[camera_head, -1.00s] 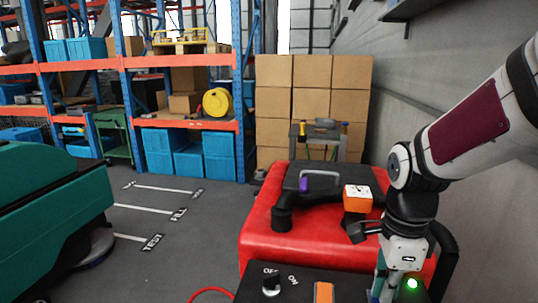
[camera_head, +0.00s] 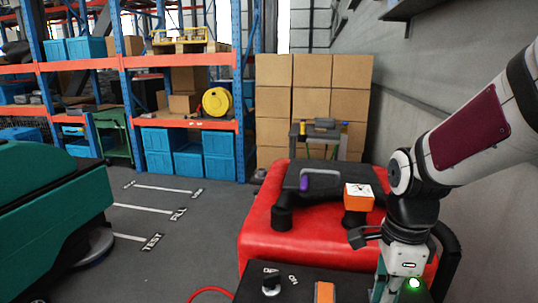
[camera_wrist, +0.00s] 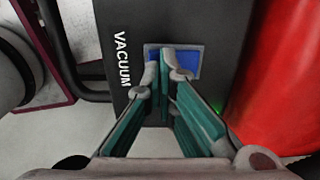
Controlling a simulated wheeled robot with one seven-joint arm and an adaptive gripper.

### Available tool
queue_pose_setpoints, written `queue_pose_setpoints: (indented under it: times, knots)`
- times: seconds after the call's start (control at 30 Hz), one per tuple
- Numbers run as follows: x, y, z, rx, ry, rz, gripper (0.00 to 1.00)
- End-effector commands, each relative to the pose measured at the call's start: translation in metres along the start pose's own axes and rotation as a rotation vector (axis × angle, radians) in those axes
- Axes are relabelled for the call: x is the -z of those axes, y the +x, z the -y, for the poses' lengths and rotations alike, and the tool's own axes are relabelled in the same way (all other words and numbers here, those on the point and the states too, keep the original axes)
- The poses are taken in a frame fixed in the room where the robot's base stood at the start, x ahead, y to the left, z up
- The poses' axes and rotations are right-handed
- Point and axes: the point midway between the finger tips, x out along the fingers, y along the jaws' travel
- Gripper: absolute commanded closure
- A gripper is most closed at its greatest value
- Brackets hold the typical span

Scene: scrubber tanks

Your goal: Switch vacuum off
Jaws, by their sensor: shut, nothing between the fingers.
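In the wrist view, the word VACUUM is printed in white on a black panel (camera_wrist: 222,100), beside a blue rectangular switch plate (camera_wrist: 190,66). My gripper (camera_wrist: 166,60) is shut and empty, with its fingertips in front of this plate. The fingers hide the middle of the plate, so I cannot tell whether they touch it or how the switch is set. In the head view, my gripper's upper part (camera_head: 405,258) is at the lower right, and its fingertips are out of sight. A green light (camera_head: 413,283) glows beside it.
A black knob (camera_head: 271,285) marked OFF and ON and an orange part (camera_head: 324,292) are on the black top at the front. A red tank (camera_head: 257,232) carries a black hose and an orange box (camera_head: 359,197). A green machine (camera_head: 45,215) stands left. Open floor lies between.

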Motion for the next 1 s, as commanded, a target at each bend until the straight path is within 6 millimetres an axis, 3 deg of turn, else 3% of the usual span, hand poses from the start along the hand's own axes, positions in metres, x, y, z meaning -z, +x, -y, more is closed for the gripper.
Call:
queue_pose_setpoints:
  times: [0.63,1.0]
  knots:
    - [0.000,0.008,0.000,-0.001,0.000,0.000,1.00]
    - [0.000,-0.017,-0.002,-0.001,0.000,0.000,1.00]
